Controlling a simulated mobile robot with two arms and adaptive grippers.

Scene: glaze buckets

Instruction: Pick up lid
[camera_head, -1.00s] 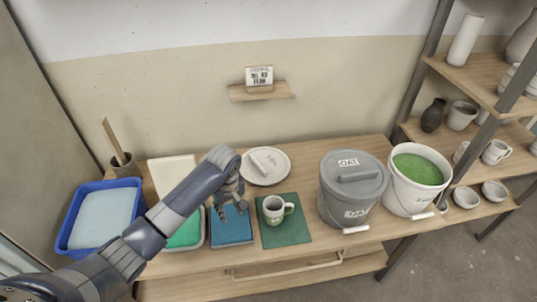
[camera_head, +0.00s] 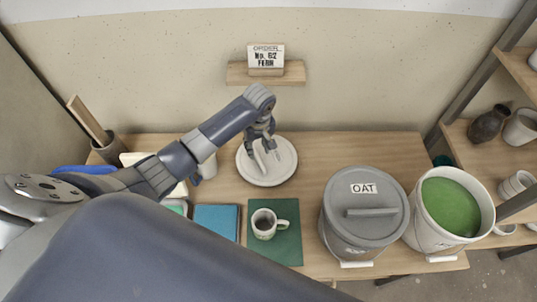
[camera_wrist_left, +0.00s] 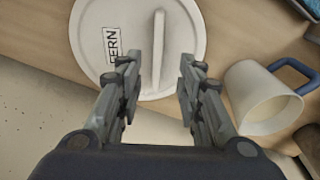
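A round white lid (camera_head: 286,172) with a bar handle lies on the table near the wall. The left wrist view shows the lid (camera_wrist_left: 135,35) with a FERN label and its upright handle (camera_wrist_left: 158,45). My left gripper (camera_head: 265,152) is over this lid. In the left wrist view my left gripper (camera_wrist_left: 159,62) is open, with one finger on each side of the handle and gaps between. Whether the fingertips reach handle height is unclear. A grey lid (camera_head: 362,188) marked OAT covers a grey bucket (camera_head: 345,240). My right gripper is not in view.
An open white bucket (camera_head: 425,232) of green glaze stands right of the grey one. A mug (camera_head: 264,224) stands on a green mat (camera_head: 287,243). A white cup (camera_wrist_left: 262,98) is close to the fingers' right. An order card (camera_head: 266,57) reads No. 62 FERN.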

